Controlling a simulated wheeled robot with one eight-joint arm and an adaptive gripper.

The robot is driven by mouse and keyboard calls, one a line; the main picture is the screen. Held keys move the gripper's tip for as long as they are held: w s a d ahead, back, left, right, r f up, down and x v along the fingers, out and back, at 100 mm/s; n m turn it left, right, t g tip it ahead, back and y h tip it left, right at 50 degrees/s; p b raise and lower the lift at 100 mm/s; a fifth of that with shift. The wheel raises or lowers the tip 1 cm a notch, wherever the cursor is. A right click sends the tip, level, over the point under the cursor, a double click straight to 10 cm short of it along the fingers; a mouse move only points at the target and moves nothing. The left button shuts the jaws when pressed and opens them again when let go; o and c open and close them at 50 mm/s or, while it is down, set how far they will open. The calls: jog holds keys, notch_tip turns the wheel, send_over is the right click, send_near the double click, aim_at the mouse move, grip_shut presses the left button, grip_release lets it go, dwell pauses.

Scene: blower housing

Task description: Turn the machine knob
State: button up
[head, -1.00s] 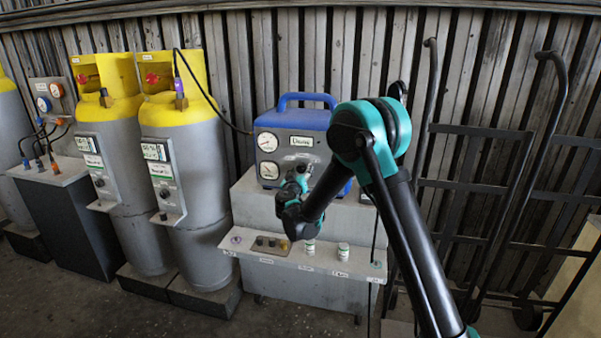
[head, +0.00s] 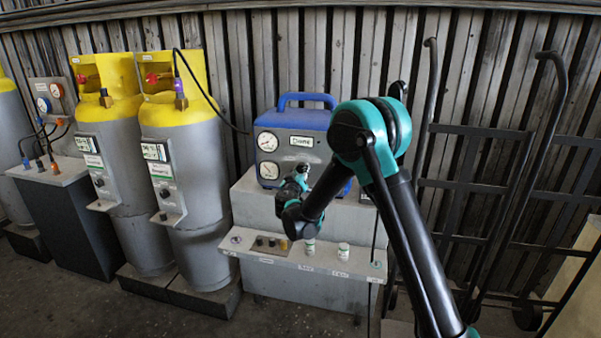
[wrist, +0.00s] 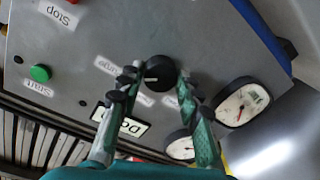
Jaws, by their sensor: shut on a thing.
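The machine is a blue and grey unit (head: 291,143) with a blue carry handle, two dials and a small display on its front. In the wrist view its black round knob (wrist: 161,72) sits on the grey panel (wrist: 200,35) between printed labels. My gripper (wrist: 157,84) is shut on the knob, one green finger with black pads on each side. In the head view my gripper (head: 303,172) is at the machine's front, and my arm hides the knob. The display (wrist: 120,121) is partly behind a finger and shows text starting "Do".
A green Start button (wrist: 40,73), a red Stop button (wrist: 73,2) and two dials (wrist: 242,101) surround the knob. Yellow-topped grey cylinders (head: 185,180) stand left. A grey shelf (head: 335,262) with small canisters lies below. Black hand trucks (head: 500,190) lean at right.

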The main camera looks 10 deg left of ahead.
jog(key=n, duration=0.5)
jog(key=shift+n, duration=0.4)
jog(key=n, duration=0.5)
jog(key=shift+a+g+h, duration=0.1)
jog(key=shift+g+h, duration=0.2)
jog(key=n, duration=0.5)
jog(key=shift+h, duration=0.3)
jog(key=n, duration=0.6)
jog(key=shift+h, duration=0.3)
jog(key=o, duration=1.2)
jog(key=shift+c, duration=0.2)
jog(key=s, duration=1.2)
jog(key=shift+a+r, duration=0.3)
jog(key=shift+a, duration=0.15)
